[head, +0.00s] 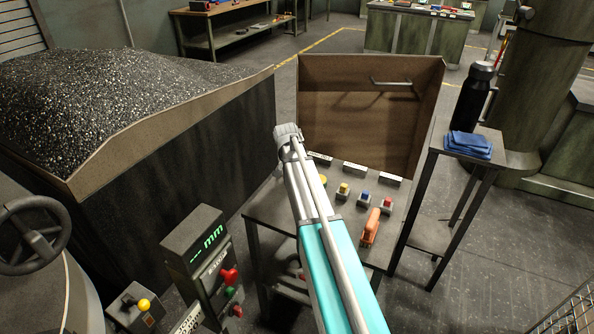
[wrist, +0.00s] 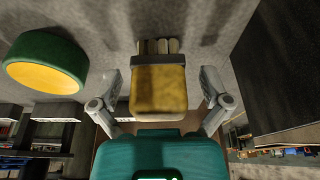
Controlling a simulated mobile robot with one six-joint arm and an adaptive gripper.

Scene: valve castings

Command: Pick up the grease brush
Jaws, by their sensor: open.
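My gripper (wrist: 170,98) is open in the wrist view, with one finger on each side of a worn yellow block (wrist: 158,88). Several pale strips show at the block's far end. In the head view my arm crosses the bench, and the gripper itself is not clearly visible.
Coloured knobs, yellow (head: 343,190), blue (head: 364,198) and red (head: 387,206), stand on the bench near the brush. A side stand holds a black bottle (head: 472,97) and blue cloths (head: 468,145). A large bin of dark granules (head: 150,152) stands left. A green-and-yellow round thing (wrist: 45,62) is near the gripper.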

